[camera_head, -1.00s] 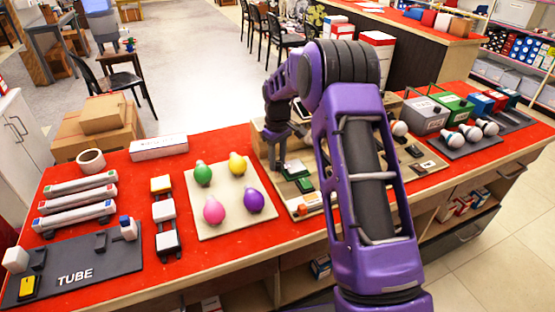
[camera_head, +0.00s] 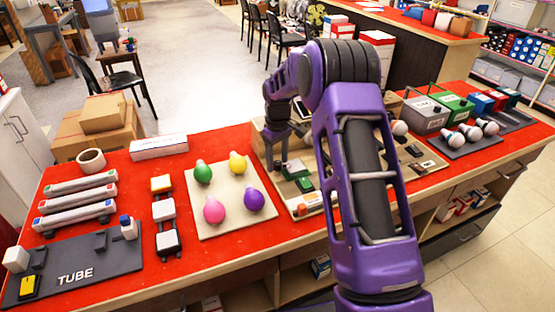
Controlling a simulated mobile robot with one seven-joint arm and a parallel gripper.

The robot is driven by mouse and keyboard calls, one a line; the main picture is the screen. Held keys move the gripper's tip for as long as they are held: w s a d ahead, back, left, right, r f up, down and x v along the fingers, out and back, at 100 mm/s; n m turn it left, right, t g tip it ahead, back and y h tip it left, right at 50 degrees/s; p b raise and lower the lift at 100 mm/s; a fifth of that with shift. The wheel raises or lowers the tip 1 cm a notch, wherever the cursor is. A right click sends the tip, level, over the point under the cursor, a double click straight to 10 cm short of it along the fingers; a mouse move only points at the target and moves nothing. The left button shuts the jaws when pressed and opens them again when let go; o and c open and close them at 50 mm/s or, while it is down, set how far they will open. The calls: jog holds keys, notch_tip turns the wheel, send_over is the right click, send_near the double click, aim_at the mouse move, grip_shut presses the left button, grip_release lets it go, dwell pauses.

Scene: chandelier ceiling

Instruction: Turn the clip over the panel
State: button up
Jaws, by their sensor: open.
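A beige board (camera_head: 284,205) lies on the red table behind and left of my arm. Green parts (camera_head: 296,171) sit on it, one of them with a pale top; which of these is the clip or the panel I cannot tell. My gripper (camera_head: 277,165) points down over the left part of the board, just left of the green parts. Its fingers are dark and small in the picture, and it is open with nothing seen between them. Whether it touches a green part I cannot tell.
Left of the board is a panel with colored bulbs (camera_head: 190,228), then white blocks (camera_head: 166,210) and a dark TUBE board (camera_head: 110,262). Right of my arm stand bulbs (camera_head: 400,129), a grey box (camera_head: 425,115) and a green box (camera_head: 453,107).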

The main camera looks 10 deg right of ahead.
aim_at(277, 162)
notch_tip(277, 162, up, 18)
jog(key=p, duration=0.1)
jog(key=shift+f, duration=0.25)
